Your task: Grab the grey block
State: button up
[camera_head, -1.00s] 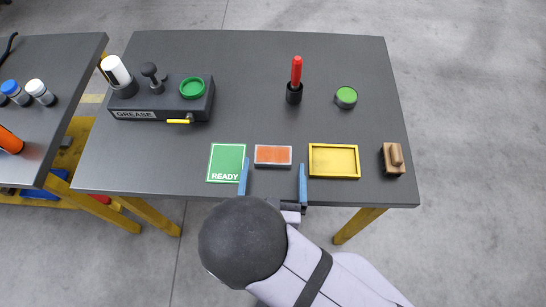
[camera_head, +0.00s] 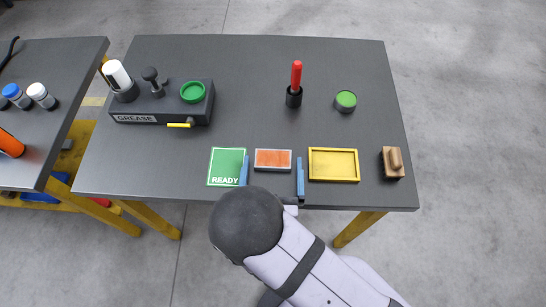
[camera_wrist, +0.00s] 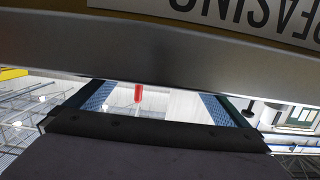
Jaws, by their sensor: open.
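My gripper (camera_head: 272,176) is at the front edge, open and empty. Its blue left finger is at the block's left and its blue right finger is at its right, both apart from it. In the wrist view the open gripper (camera_wrist: 156,102) shows nothing between its fingers but background with a red shape; the block cannot be made out there.
The green READY square (camera_head: 227,166) is close left of my left finger. The yellow tray (camera_head: 333,164) is close right of my right finger. A wooden-handled brush (camera_head: 392,162) is farther right. A GREASE unit (camera_head: 160,103), red-handled tool (camera_head: 296,83) and green-topped can (camera_head: 345,101) stand farther back.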

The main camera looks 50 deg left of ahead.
aim_at(272, 168)
jog(key=shift+a, duration=0.1)
jog(key=c, duration=1.4)
jog(key=shift+r, duration=0.15)
notch_tip(272, 168, up, 10)
